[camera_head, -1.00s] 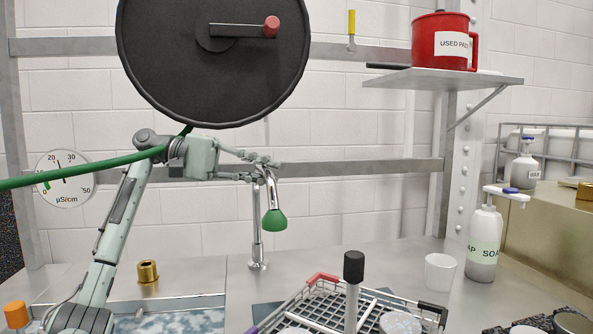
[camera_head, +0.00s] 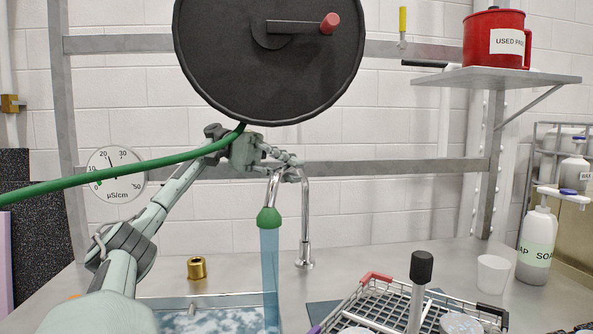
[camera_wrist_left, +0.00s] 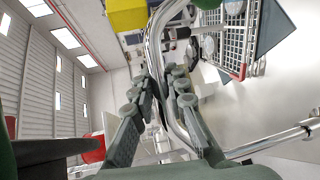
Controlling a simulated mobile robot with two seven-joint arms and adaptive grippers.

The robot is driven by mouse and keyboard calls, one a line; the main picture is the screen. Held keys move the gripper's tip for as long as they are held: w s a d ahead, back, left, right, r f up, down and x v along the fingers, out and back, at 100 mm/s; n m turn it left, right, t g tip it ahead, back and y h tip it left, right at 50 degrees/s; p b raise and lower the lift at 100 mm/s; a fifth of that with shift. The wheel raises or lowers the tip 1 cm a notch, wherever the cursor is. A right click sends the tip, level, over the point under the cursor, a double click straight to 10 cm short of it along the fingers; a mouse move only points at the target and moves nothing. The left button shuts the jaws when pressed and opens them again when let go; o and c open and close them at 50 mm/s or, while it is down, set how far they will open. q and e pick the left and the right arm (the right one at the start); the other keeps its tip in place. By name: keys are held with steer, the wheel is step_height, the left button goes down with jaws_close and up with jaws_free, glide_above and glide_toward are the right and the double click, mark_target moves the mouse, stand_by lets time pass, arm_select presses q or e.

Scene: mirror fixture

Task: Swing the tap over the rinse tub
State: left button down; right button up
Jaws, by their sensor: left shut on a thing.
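The chrome tap (camera_head: 305,222) stands upright on the steel counter, with a curved spout and a green nozzle (camera_head: 268,217). The spout points left of its post. A translucent blue stream (camera_head: 270,275) drops from the nozzle to the right end of the rinse tub (camera_head: 180,301), which holds bluish, foamy water. Its lower end is cut off by the frame. My left gripper (camera_head: 288,168) is shut on the top of the spout. In the left wrist view its fingers (camera_wrist_left: 172,75) lie against the curved chrome pipe (camera_wrist_left: 155,60). My right gripper is not in view.
A black hose reel (camera_head: 268,60) hangs above the tap, and its green hose (camera_head: 120,177) crosses my left arm. A wire rack (camera_head: 375,305) stands right of the tub. A brass fitting (camera_head: 197,268), white cup (camera_head: 492,273) and soap bottle (camera_head: 537,245) stand on the counter.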

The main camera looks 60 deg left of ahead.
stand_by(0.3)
arm_select(q)
steer(key=c, duration=1.5)
jaws_free()
